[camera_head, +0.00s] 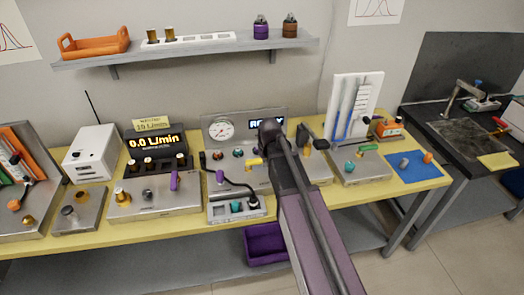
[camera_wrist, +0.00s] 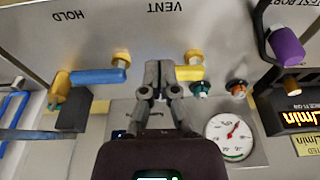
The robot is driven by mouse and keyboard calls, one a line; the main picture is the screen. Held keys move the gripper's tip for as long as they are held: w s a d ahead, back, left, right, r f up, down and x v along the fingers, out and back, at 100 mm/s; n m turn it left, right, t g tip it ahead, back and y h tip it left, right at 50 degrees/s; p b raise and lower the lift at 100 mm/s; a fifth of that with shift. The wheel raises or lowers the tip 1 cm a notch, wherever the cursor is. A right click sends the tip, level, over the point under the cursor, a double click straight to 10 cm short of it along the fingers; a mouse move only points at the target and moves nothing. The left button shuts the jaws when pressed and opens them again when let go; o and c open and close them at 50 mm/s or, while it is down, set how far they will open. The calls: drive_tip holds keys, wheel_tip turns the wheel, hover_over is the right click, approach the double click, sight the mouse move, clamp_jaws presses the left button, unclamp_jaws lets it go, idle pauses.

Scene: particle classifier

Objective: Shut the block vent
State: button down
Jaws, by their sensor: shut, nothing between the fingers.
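The panel carries the printed word VENT (camera_wrist: 165,7), upside down in the wrist view. Below that word is a valve with a gold cap (camera_wrist: 194,57) and a yellow handle (camera_wrist: 188,73). The handle lies sideways, along the panel. The yellow handle also shows in the head view (camera_head: 254,162), left of my arm. My gripper (camera_wrist: 158,72) is shut and empty. Its fingertips are at the left end of the yellow handle in the wrist view; I cannot tell whether they touch it. In the head view my arm hides the gripper.
A blue handle (camera_wrist: 98,75) with a gold cap sits near the word HOLD. Teal (camera_wrist: 201,90) and orange (camera_wrist: 237,88) knobs and a round gauge (camera_wrist: 229,137) are close to the gripper. A purple knob (camera_wrist: 287,46) is farther right. A shelf (camera_head: 185,52) hangs above the yellow bench (camera_head: 120,236).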

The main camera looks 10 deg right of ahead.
wheel_tip(320, 180, up, 4)
drive_tip(key=t+p, duration=0.2)
hover_over(257, 163)
drive_tip(key=w+d, duration=0.2)
drive_tip(key=w, duration=0.2)
drive_tip(key=shift+w+d+f, duration=0.15)
drive_tip(key=shift+d+f, duration=0.05)
drive_tip(key=shift+f, duration=0.15)
drive_tip(key=b+x, duration=0.9)
drive_tip(key=x, duration=0.1)
drive_tip(key=shift+f+b, duration=0.15)
drive_tip(key=shift+b, duration=0.25)
drive_tip(key=shift+s+r, duration=0.2)
drive_tip(key=shift+s, duration=1.95)
drive_tip(key=shift+s+d, duration=0.1)
drive_tip(key=shift+d, duration=0.2)
